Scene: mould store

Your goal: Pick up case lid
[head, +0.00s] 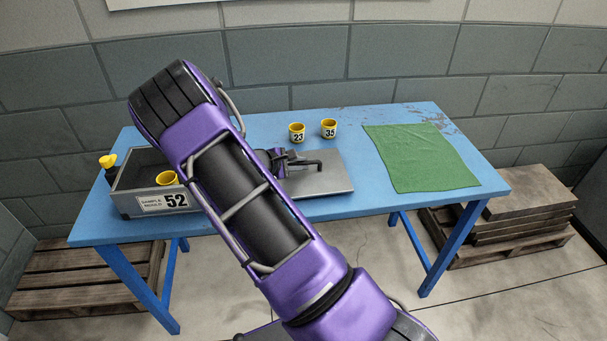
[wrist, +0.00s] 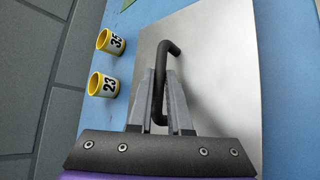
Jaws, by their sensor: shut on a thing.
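The case lid (head: 332,181) is a flat grey metal plate with a dark bar handle. It appears to lie on the blue table, right of the grey case (head: 125,197) marked "SAMPLE MOULD 52". My gripper (head: 300,163) is at the lid's handle. In the wrist view my gripper (wrist: 164,85) is shut on the dark handle (wrist: 160,62), with the lid's plate (wrist: 217,65) beneath it. My arm hides the lid's left part and part of the case in the head view.
The blue table (head: 375,195) carries yellow cups numbered 23 (head: 297,133) and 35 (head: 329,129) behind the lid. A green cloth (head: 420,158) lies to the right. A yellow cup (head: 167,178) sits in the case. Pallets (head: 85,280) stand below at left, and more (head: 525,215) at right.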

